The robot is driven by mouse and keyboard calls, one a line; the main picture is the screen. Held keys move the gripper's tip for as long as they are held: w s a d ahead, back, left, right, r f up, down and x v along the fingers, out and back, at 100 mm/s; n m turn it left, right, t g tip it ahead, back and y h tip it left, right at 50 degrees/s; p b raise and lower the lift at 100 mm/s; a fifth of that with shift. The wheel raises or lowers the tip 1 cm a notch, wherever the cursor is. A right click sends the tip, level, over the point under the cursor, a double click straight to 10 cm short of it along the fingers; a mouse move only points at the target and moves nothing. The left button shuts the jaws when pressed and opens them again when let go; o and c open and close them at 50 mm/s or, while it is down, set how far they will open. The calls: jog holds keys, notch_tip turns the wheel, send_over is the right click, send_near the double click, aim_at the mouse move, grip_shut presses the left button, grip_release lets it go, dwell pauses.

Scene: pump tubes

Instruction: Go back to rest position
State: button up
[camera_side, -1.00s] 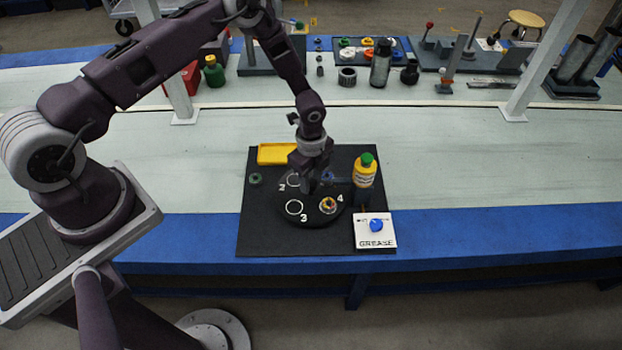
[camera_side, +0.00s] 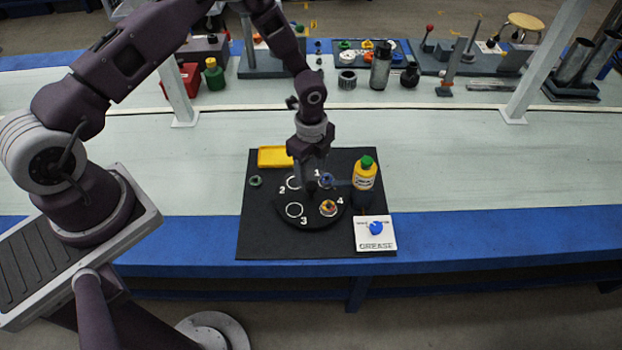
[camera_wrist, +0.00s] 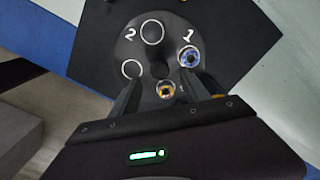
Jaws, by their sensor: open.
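My gripper (camera_side: 311,178) is above the middle of a round black plate with numbered spots (camera_side: 312,215). Spots 2 and 3 show only white rings.
A yellow bottle with a green cap (camera_side: 364,175) stands right of the plate. A white GREASE card with a blue knob (camera_side: 376,233) lies in front. A yellow tray (camera_side: 275,156) and a small green ring (camera_side: 255,181) are at left.

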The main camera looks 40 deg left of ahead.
jog(key=shift+r, duration=0.95)
jog(key=s+a+r+n+t+y, duration=0.1)
jog(key=s+a+r+n, duration=0.2)
jog(key=r, duration=1.1)
jog(key=s+r+n+t+y, duration=0.1)
jog(key=s+r+n+t, duration=0.3)
jog(key=r, duration=1)
jog(key=s+r+n+h, duration=0.1)
jog(key=s+r+n, duration=0.3)
jog(key=s, duration=0.6)
jog(key=s+d+r+n+h, duration=0.1)
jog(key=s+r+n, duration=0.3)
jog(key=s+n, duration=0.3)
jog(key=s, duration=0.2)
jog(key=shift+s+d+r+t, duration=0.2)
jog(key=shift+s+r+t, duration=0.1)
jog(key=shift+s+r, duration=0.1)
